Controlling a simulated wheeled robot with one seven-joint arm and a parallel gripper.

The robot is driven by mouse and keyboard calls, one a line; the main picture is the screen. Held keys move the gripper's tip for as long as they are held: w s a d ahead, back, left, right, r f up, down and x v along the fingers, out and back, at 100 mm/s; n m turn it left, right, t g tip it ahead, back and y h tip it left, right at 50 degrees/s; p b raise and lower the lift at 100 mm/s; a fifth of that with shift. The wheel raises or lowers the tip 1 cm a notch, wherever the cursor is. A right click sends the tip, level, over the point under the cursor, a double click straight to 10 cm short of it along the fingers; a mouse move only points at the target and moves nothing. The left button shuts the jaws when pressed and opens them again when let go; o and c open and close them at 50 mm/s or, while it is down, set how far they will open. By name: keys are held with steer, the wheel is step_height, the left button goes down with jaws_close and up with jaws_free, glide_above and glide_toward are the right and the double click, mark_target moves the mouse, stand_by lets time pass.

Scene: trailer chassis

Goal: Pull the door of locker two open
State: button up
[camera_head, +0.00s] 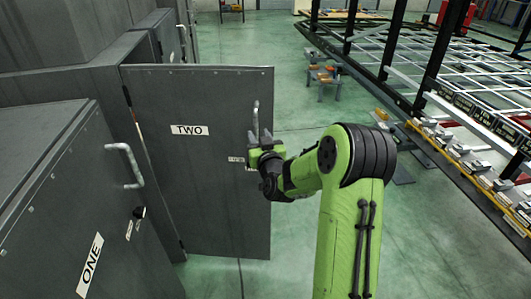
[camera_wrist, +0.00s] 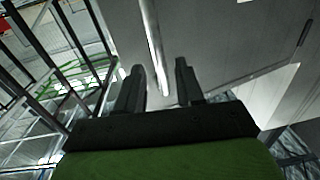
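The grey door of locker two (camera_head: 195,105), labelled TWO, stands swung out wide from the locker front in the head view. Its metal bar handle (camera_head: 255,112) is near the door's right edge. My gripper (camera_head: 260,136) is at the lower part of this handle. In the wrist view, the handle (camera_wrist: 153,45) runs down between the two dark fingers of my gripper (camera_wrist: 158,80). The fingers are apart, with a gap visible on either side of the bar. The door panel (camera_wrist: 220,40) fills the upper right there.
Locker one's door (camera_head: 75,200), with its own handle (camera_head: 127,165), is at the left. A trailer chassis frame (camera_head: 440,70) with a row of parts along its edge is at the right. A small bench (camera_head: 325,75) stands beyond the door. Green floor (camera_head: 225,278) is clear below the door.

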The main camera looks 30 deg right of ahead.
steer(key=b+v, duration=0.4)
steer(key=v, duration=0.6)
steer(key=shift+s+a, duration=0.15)
steer(key=shift+s, duration=0.2)
steer(key=s+a+f+n+g+y, duration=0.1)
steer(key=s+a+n+g+y, duration=0.15)
steer(key=a, duration=0.45)
steer(key=s+a+f+n+g+y, duration=0.1)
steer(key=s+a+n+g+y, duration=0.15)
steer(key=a, duration=0.45)
steer(key=s+a+m+g, duration=0.15)
steer(key=s+g, duration=0.45)
steer(key=s, duration=1.3)
step_height(320, 180, up, 17)
steer(key=s+p, duration=0.1)
steer(key=p, duration=1.6)
steer(key=shift+s+d+r+g+p, duration=0.2)
steer(key=shift+s+d+g+p, duration=0.1)
steer(key=shift+s+d+g, duration=0.1)
